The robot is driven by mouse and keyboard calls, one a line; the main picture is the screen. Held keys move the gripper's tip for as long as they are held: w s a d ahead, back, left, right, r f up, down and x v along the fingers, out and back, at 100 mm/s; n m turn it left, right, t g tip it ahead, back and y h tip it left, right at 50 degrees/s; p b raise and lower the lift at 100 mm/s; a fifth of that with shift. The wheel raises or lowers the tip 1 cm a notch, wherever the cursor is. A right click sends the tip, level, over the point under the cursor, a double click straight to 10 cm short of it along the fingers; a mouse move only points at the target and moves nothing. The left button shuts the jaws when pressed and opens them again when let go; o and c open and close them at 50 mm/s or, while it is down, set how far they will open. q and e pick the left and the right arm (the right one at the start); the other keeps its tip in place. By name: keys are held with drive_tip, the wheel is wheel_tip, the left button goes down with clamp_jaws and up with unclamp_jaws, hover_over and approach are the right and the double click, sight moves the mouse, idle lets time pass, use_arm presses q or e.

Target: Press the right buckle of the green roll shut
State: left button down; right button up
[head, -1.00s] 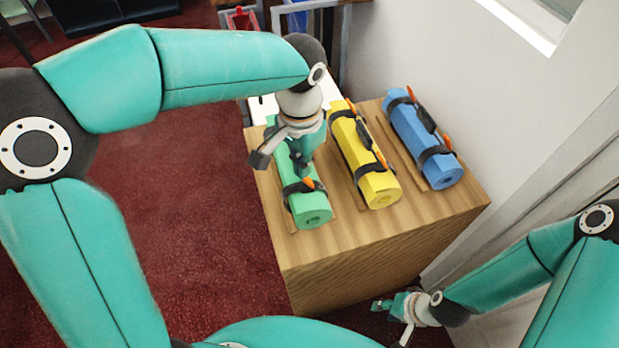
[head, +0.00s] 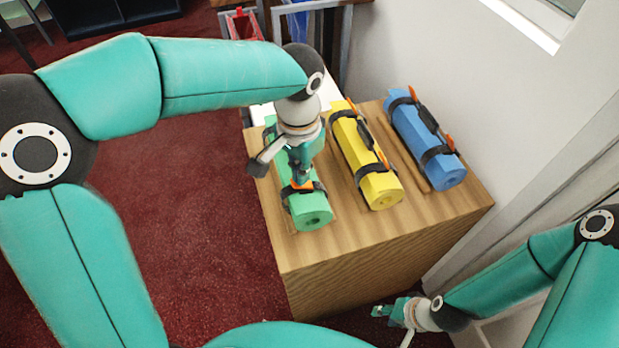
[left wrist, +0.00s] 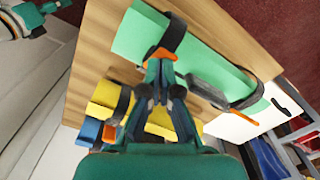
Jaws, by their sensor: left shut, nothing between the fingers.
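The green roll (head: 313,211) lies on the wooden counter at the left of three rolls, with dark straps and orange buckle tabs. In the head view the near buckle's orange tab (head: 301,186) shows just under my left gripper (head: 300,180). In the left wrist view my left gripper (left wrist: 161,72) is shut and empty, its tips right beside that orange tab (left wrist: 164,53); I cannot tell if they touch. The far buckle's tab (left wrist: 243,118) sticks out from the other strap. My right gripper (head: 382,309) is low beside the counter; its jaw state is unclear.
A yellow roll (head: 381,191) and a blue roll (head: 444,172) lie to the right on the counter (head: 350,235). The wall (head: 410,50) is close behind the blue roll. A dark handle (left wrist: 205,90) lies along the green roll.

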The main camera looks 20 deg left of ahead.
use_arm(q)
drive_tip(key=shift+s+a+f+b, duration=0.1)
drive_tip(key=shift+a+f+b, duration=0.05)
drive_tip(key=shift+f+b, duration=0.8)
wheel_tip(320, 180, up, 8)
drive_tip(key=p, duration=0.7)
idle(0.6)
